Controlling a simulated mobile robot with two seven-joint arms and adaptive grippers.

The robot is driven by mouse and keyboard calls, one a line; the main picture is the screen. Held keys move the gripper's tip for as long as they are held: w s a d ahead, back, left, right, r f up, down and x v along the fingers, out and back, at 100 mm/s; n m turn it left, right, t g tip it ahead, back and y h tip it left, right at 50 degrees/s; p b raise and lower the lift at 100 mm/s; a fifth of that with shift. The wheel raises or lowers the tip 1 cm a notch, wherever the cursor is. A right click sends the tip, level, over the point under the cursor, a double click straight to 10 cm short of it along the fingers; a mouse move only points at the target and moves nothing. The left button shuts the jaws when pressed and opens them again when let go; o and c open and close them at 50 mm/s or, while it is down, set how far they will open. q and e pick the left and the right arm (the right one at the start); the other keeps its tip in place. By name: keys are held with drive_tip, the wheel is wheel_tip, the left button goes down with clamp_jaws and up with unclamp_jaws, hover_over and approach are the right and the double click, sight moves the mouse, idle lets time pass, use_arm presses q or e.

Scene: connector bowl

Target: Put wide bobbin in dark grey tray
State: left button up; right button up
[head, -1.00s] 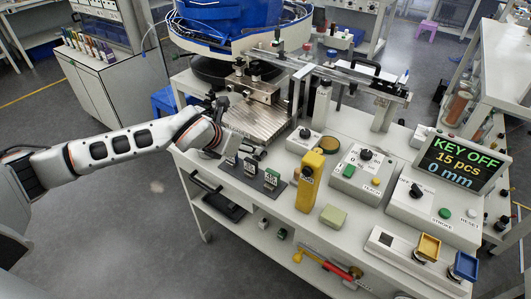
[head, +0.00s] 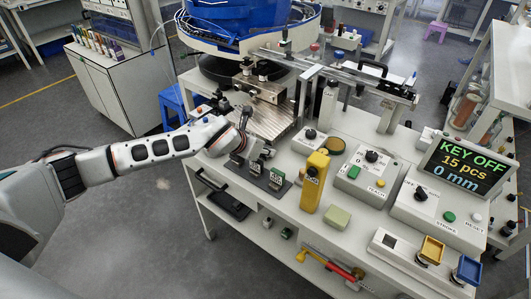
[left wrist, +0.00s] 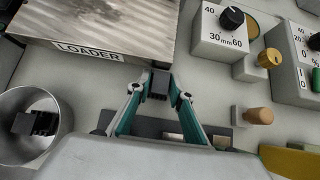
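My left gripper (head: 263,150) is over the table just behind the dark grey tray (head: 263,185), a low holder with several upright labelled plates. In the left wrist view, the left gripper (left wrist: 157,84) has its teal fingers closed on a small dark ribbed block (left wrist: 159,86), which looks like the wide bobbin. Part of the dark grey tray (left wrist: 221,131) shows beneath the fingers, partly hidden by the gripper body. A similar black part (left wrist: 36,122) sits inside a round metal cup. My right gripper is not in view.
The metal cup (left wrist: 62,100) is left of the fingers, and the LOADER plate (left wrist: 95,25) lies beyond. The display (head: 467,165) reads KEY OFF.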

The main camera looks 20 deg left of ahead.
use_arm(q)
drive_tip(key=shift+c, duration=1)
drive_tip(key=shift+s+r, duration=0.1)
